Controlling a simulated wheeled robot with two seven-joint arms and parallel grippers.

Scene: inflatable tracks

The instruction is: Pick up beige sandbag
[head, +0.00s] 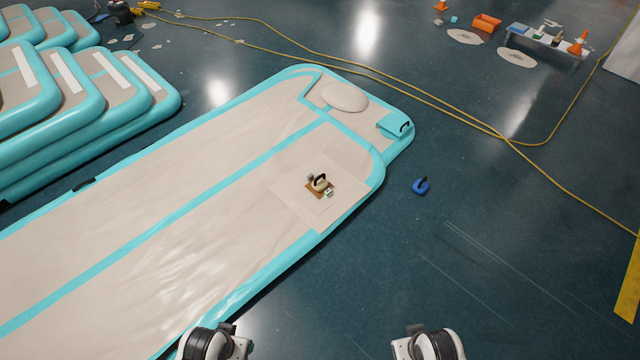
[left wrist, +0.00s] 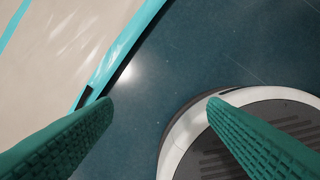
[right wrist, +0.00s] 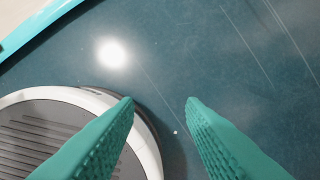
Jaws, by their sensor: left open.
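A small beige sandbag (head: 319,185) with a dark handle sits on a brown board on a pale square sheet (head: 299,206), near the right end of the inflatable track (head: 170,225). Small items lie close beside it. My left gripper (left wrist: 160,101) is open and empty over the dark floor beside the track edge. My right gripper (right wrist: 160,101) is open and empty over the floor. In the head view only my wrists show at the bottom edge, well short of the sandbag. Neither wrist view shows the sandbag.
A blue handled bag (head: 421,186) lies on the floor right of the track. A beige rounded object (head: 343,97) lies on the track's far end. Stacked tracks (head: 80,100) stand at left. A yellow hose (head: 440,118) crosses the floor. The front right floor is clear.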

